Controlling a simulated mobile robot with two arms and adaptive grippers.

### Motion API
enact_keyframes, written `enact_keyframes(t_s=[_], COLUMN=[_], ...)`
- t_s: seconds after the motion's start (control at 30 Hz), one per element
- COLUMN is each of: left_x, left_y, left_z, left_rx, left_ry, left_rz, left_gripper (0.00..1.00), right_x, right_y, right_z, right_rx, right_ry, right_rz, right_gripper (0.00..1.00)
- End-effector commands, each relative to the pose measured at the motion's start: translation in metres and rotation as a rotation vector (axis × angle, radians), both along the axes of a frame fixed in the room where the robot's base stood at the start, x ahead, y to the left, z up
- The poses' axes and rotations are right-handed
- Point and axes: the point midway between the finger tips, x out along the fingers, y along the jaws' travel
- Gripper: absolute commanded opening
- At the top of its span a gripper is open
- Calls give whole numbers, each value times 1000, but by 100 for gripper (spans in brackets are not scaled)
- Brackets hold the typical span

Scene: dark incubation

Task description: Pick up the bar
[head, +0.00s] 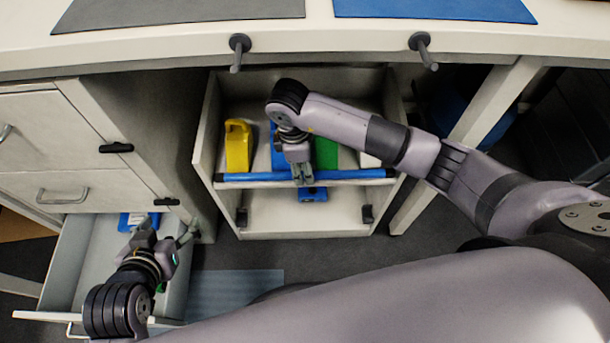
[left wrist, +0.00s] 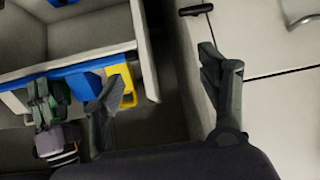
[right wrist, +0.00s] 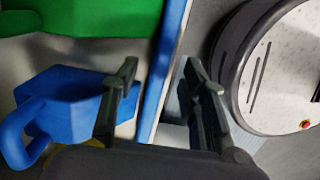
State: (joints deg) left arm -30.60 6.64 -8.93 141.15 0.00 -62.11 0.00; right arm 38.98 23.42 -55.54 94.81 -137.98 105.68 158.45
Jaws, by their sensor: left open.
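A blue bar (head: 345,174) runs along the front edge of the upper shelf of a white cart (head: 205,130) in the head view. My right gripper (head: 303,178) reaches down over the middle of the bar and hides part of it. In the right wrist view the blue bar (right wrist: 172,45) passes between the two parted fingers of the right gripper (right wrist: 158,78), with gaps visible. My left gripper (head: 172,228) is open and empty over an open drawer (head: 92,265), at the lower left. In the left wrist view its fingers (left wrist: 160,72) are wide apart, with the cart beyond.
A yellow container (head: 237,146), a green object (head: 326,152) and a blue object with a handle (right wrist: 65,105) stand on the upper shelf. A small blue block (head: 313,194) shows below the bar. The table edge (head: 330,50) with two pegs overhangs the cart. Drawers flank it at left.

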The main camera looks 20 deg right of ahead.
Motion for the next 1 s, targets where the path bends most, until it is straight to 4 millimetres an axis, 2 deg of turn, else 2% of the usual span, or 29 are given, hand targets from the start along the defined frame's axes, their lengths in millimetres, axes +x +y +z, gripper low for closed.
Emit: enact_keyframes(t_s=[0.03,0.2,0.5,1.0], left_x=[6,19,21,21], left_y=[-3,-8,-9,-8], left_z=[3,17,20,19], left_rx=[-8,-28,-32,-31], left_ry=[-38,-125,-140,-138], left_rz=[-3,-10,-11,-10], left_gripper=[68,68,68,68], right_x=[-1,-1,-1,-1], right_y=[-1,-2,-2,-2], right_z=[-8,-17,-18,-18], right_rx=[-1,-1,0,0], right_ry=[2,0,0,0], right_rz=[0,1,1,1], right_gripper=[40,40,39,6])
